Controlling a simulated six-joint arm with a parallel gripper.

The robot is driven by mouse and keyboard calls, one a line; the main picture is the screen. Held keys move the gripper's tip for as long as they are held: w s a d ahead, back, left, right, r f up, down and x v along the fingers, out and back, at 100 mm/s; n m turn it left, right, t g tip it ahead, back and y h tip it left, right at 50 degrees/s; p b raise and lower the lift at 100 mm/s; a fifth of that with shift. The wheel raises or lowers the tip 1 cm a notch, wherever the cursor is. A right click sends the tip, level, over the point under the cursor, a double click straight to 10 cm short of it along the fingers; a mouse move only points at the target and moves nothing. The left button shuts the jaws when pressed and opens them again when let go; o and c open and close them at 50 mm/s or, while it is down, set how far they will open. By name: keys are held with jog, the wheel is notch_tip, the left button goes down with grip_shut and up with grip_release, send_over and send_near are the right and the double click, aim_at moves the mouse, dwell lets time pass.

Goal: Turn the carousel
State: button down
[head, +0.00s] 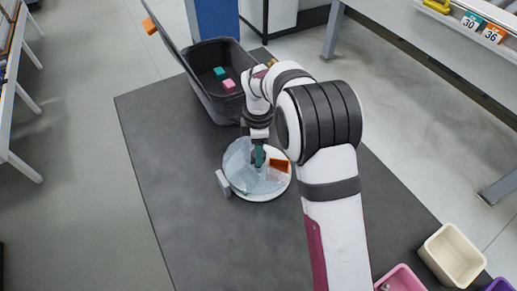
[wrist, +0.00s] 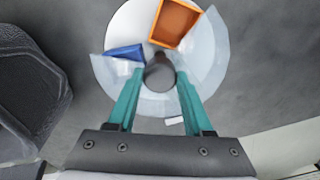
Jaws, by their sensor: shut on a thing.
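The carousel (head: 285,187) is a round white disc under a clear, pale cover with an opening, standing on the dark mat. In the wrist view the carousel (wrist: 128,28) shows an orange compartment (wrist: 175,22) and a blue one (wrist: 126,51) in or near the opening. The orange compartment also shows in the head view (head: 279,165). A dark round knob (wrist: 160,74) rises at the carousel's centre. My gripper (head: 258,160) is above the centre, its teal fingers (wrist: 159,80) on either side of the knob and shut on it. My fingers partly hide the cover.
A dark open bin (head: 203,88) holding teal and pink blocks stands behind the carousel. A small grey block (head: 223,183) is at the carousel's left edge. Cream (head: 453,255) and pink (head: 400,280) bins stand at front right. The mat (head: 175,190) is clear to the left.

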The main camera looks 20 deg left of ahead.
jog(key=shift+r+n, duration=0.1)
jog(key=shift+n, duration=7.2)
jog(key=shift+c, duration=1.5)
grip_release()
